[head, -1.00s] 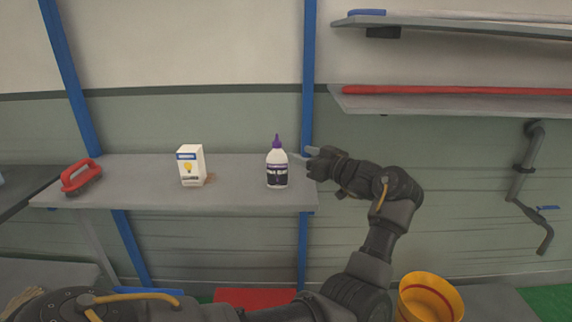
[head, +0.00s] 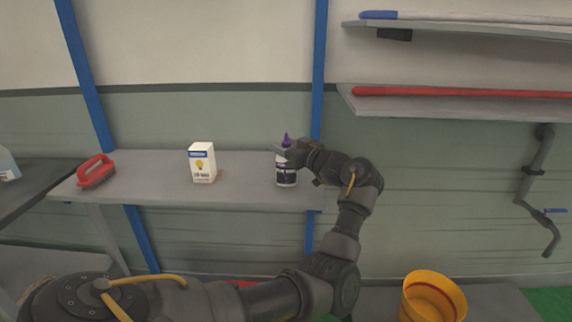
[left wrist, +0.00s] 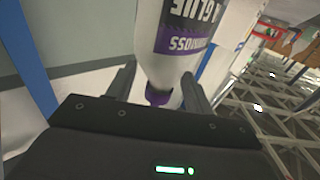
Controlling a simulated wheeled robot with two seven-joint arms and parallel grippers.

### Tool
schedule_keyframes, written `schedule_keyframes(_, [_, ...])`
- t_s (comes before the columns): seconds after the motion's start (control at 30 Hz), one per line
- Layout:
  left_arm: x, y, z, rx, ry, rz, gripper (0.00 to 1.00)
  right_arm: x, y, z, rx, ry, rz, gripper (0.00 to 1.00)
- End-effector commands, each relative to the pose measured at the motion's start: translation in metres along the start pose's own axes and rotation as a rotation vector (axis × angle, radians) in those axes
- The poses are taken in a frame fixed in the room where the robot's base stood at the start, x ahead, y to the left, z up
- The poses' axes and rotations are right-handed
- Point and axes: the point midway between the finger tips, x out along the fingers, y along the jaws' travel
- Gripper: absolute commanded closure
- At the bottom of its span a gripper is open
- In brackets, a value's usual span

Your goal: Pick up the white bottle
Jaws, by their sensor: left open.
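The white bottle (head: 286,177) with a purple cap and a dark label stands upright on the grey shelf (head: 240,192), near its right end. My left gripper (head: 287,153) is open at the upper part of the bottle, partly covering it in the head view. In the left wrist view the bottle (left wrist: 187,68) shows large, and its purple neck sits between the two open fingers of my left gripper (left wrist: 160,88). I cannot tell whether a finger touches it. My right gripper is not in view.
A white box with a light bulb picture (head: 203,163) stands left of the bottle. A blue post (head: 319,70) rises behind the bottle. A yellow bucket (head: 432,299) stands lower right.

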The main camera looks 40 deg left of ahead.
Motion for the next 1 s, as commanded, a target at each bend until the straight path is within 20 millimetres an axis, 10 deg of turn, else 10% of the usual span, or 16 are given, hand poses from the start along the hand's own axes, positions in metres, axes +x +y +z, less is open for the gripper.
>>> schedule_keyframes(0.33, [0.0147, 0.0004, -0.0001, -0.002, -0.001, 0.001, 0.49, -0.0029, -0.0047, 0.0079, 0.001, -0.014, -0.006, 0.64])
schedule_keyframes(0.7, [0.0146, 0.0003, -0.0004, -0.002, 0.0, 0.001, 0.98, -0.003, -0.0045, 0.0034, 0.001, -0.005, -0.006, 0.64])
schedule_keyframes(1.0, [0.0145, 0.0004, -0.0013, -0.003, 0.001, 0.001, 1.0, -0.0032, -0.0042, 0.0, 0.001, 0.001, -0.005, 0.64])
